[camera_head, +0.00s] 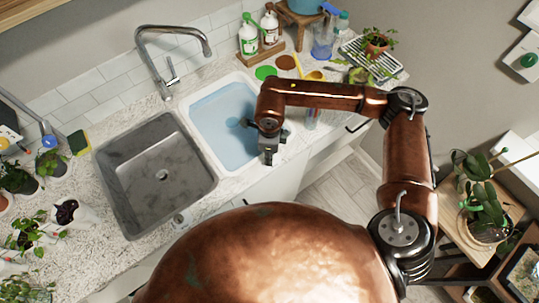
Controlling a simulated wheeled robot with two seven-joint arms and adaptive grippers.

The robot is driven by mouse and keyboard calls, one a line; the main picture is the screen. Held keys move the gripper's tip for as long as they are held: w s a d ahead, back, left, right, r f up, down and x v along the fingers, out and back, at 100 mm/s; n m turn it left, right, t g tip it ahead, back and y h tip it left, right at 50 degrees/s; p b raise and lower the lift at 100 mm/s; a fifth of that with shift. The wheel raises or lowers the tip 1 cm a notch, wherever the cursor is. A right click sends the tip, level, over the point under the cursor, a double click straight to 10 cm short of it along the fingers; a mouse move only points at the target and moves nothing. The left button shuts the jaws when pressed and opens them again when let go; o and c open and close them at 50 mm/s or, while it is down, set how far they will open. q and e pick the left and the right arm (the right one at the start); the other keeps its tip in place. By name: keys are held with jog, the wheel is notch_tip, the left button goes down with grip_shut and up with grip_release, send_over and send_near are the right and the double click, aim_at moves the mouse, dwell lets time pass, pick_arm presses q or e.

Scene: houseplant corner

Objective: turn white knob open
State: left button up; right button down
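I cannot pick out a white knob for certain. A small pale round part (180,219) sits at the counter's front edge, below the grey basin, too small to identify. My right gripper (268,156) points down at the front right edge of the water-filled basin (214,113). Its fingers are small and partly hidden by the wrist, so I cannot tell whether they are open or shut. Nothing is visible in them. My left gripper is not in view.
A grey basin (140,170) and tall faucet (160,65) are left of the water. Potted plants (20,180) line the far left. Bottles (249,38), a spray bottle (324,38) and a drying rack (370,58) stand behind. A plant stand (460,232) is at right.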

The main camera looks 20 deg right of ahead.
jog(key=c, duration=1.7)
grip_release()
jog(key=shift+r, duration=0.1)
notch_tip(320, 180, up, 12)
jog(key=shift+f, duration=0.1)
